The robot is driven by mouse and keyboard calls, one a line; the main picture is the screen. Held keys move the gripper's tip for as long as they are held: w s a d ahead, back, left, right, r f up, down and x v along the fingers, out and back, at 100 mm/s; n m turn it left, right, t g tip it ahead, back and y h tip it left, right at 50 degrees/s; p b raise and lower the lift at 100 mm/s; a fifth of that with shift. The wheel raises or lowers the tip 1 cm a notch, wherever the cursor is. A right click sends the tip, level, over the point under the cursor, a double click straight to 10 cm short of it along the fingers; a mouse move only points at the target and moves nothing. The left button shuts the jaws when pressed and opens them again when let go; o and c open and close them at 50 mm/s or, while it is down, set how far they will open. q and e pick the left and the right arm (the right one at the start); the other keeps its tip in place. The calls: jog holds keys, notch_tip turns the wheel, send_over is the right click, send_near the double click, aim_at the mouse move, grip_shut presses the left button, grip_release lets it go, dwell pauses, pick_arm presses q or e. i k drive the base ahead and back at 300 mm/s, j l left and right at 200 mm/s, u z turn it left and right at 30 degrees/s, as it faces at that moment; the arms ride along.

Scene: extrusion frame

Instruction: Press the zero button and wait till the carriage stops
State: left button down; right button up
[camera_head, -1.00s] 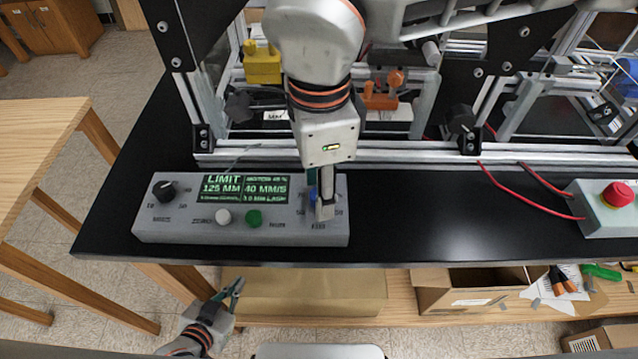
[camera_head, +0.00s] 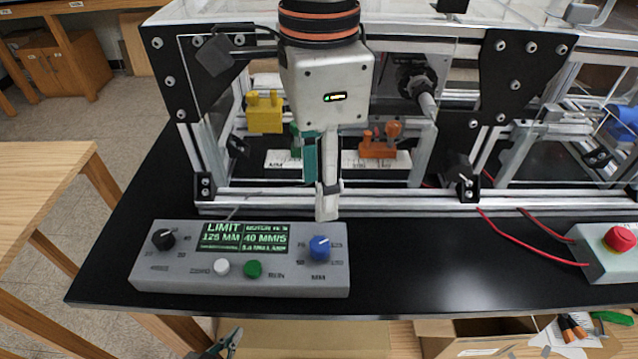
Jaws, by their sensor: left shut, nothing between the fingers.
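The grey control box (camera_head: 170,284) lies at the front of the black bench. Its white button (camera_head: 222,267), beside a label that looks like ZERO, is uncovered, with a green button (camera_head: 253,269) to its right. The green screen (camera_head: 243,237) reads LIMIT 125 MM and 40 MM/S. My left gripper (camera_head: 327,212) is shut and empty, pointing down just behind the blue knob (camera_head: 320,248), apart from it. My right gripper (camera_head: 224,345) shows only partly at the bottom edge. I cannot pick out the carriage for certain inside the extrusion frame (camera_head: 400,197).
A yellow block (camera_head: 264,113) and an orange clamp (camera_head: 380,142) sit in the frame by a white scale (camera_head: 283,159). A black knob (camera_head: 163,239) is at the box's left. A red stop button (camera_head: 619,239) stands far right.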

aim_at(222, 266)
jog(key=k, duration=1)
